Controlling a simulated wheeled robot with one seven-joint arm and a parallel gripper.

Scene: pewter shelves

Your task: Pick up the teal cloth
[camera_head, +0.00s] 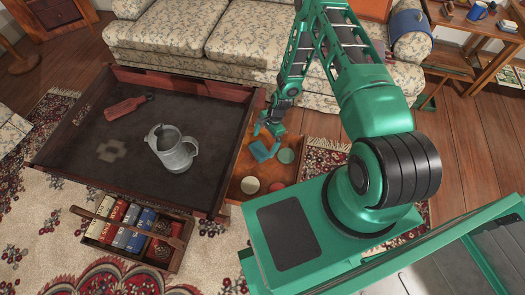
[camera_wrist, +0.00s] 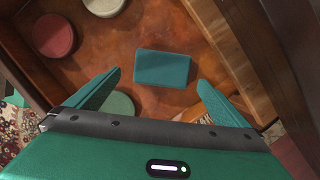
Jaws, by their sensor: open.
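The teal cloth (camera_wrist: 162,68) shows in the wrist view as a folded flat rectangle on the brown wooden surface of a drawer or low tray (camera_wrist: 210,35). It lies beyond the fingertips, roughly between their lines. My gripper (camera_wrist: 158,82) is open, with a finger on each side and nothing between them. In the head view my gripper (camera_head: 276,129) hangs over the wooden compartment beside the dark table, close above the teal cloth (camera_head: 262,151). The gap between the gripper and the cloth is hard to judge.
Round discs lie near the cloth: a green one (camera_wrist: 117,104), a red one (camera_wrist: 53,35) and a cream one (camera_wrist: 104,5). A wooden wall (camera_wrist: 245,50) stands to the right. The dark table (camera_head: 95,135) holds a metal pitcher (camera_head: 173,148) and a red paddle-like object (camera_head: 127,107).

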